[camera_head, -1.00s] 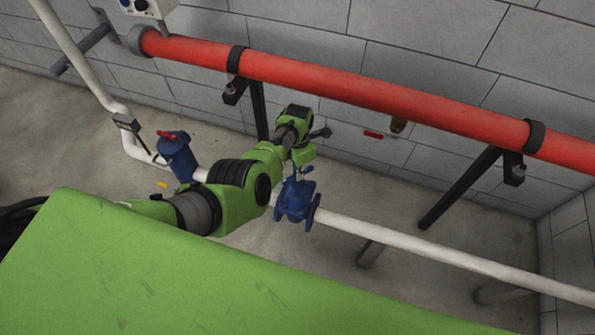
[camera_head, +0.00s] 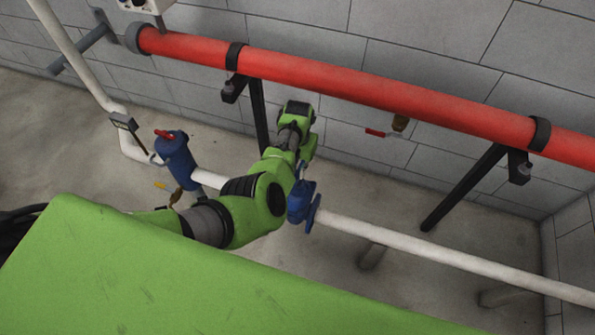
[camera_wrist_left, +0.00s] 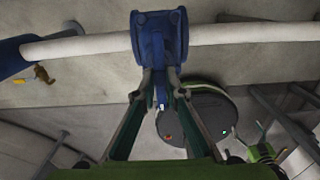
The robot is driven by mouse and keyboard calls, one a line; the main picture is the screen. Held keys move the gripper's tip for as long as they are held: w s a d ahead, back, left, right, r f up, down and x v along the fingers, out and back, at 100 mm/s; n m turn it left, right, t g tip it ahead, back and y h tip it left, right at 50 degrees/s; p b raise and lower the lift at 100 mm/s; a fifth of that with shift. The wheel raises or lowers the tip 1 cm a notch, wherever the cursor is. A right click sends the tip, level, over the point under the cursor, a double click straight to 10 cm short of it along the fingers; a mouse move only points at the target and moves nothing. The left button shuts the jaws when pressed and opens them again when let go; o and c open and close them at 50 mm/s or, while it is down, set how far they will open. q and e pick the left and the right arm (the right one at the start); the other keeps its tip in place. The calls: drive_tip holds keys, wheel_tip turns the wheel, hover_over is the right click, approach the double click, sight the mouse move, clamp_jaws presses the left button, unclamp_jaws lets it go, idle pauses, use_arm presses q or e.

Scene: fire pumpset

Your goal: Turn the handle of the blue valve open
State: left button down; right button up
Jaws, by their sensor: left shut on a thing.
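The blue valve (camera_head: 302,202) sits on the low white pipe, and my green left arm covers part of it in the head view. In the left wrist view the valve body (camera_wrist_left: 160,38) is at the top centre. Its thin blue handle (camera_wrist_left: 161,96) shows between the two fingers of my left gripper (camera_wrist_left: 161,80). The fingers converge and are shut on the handle, just below the valve body.
A red pipe (camera_head: 330,85) runs along the block wall above the valve, on black brackets. The white pipe (camera_head: 420,249) continues right. A blue fitting with a red top (camera_head: 176,158) stands left of my arm. A small brass valve (camera_head: 399,123) with a red handle hangs under the red pipe.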

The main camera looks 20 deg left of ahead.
use_arm(q)
drive_tip(key=shift+s+f, duration=0.25)
drive_tip(key=shift+s, duration=0.1)
drive_tip(key=c, duration=2.1)
unclamp_jaws()
drive_tip(key=shift+w+r, duration=0.1)
drive_tip(key=shift+r, duration=0.05)
drive_tip(key=shift+w, duration=0.1)
